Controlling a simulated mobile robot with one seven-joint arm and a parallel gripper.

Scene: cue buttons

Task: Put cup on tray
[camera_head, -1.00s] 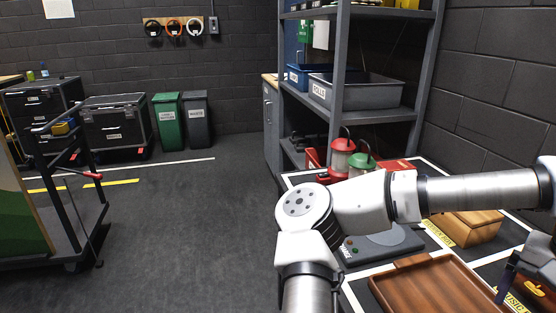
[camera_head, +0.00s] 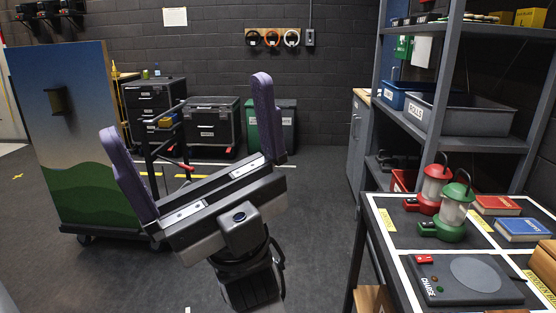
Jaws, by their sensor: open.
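My gripper (camera_head: 188,108) is raised in the left half of the head view. Its two purple fingers are spread wide apart with nothing between them. No cup can be made out in this view.
A workbench at right holds a red lantern (camera_head: 430,190), a green lantern (camera_head: 453,215), a red book (camera_head: 496,205) and a blue book (camera_head: 524,229). A grey shelf with a bin (camera_head: 465,121) stands behind. A painted board (camera_head: 75,140) on a cart stands left. Floor between is open.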

